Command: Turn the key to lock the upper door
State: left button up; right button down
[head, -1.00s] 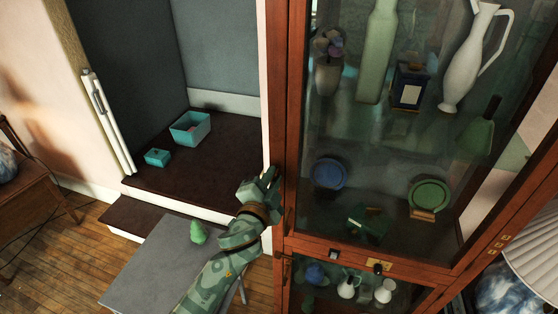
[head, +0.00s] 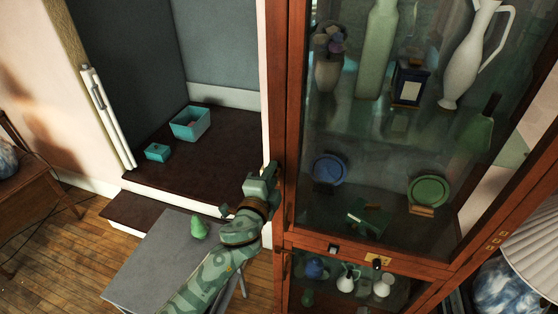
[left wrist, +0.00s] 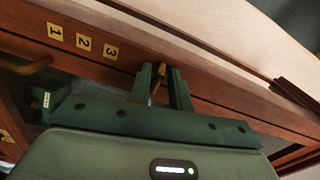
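The upper door (head: 287,150) of the tall wooden cabinet is glazed and looks closed. My left gripper (head: 272,170) is at the left edge of its frame, about halfway up. In the left wrist view a small brass key (left wrist: 157,80) stands out from the reddish wood between the two fingers of my left gripper (left wrist: 160,76). The key is hidden in the head view. How far it is turned is hard to tell. My right gripper is not in view.
Number labels (left wrist: 83,43) and a brass handle (left wrist: 28,66) show on the wood. Vases and plates stand behind the glass. A grey table (head: 165,262) with a green pear-shaped object (head: 198,228) is at lower left. A lampshade (head: 532,255) is at right.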

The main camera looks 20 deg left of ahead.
pick_arm(q)
jog(key=o, duration=0.6)
jog(key=shift+c, duration=0.2)
jog(key=shift+s, duration=0.1)
jog(key=shift+s, duration=0.1)
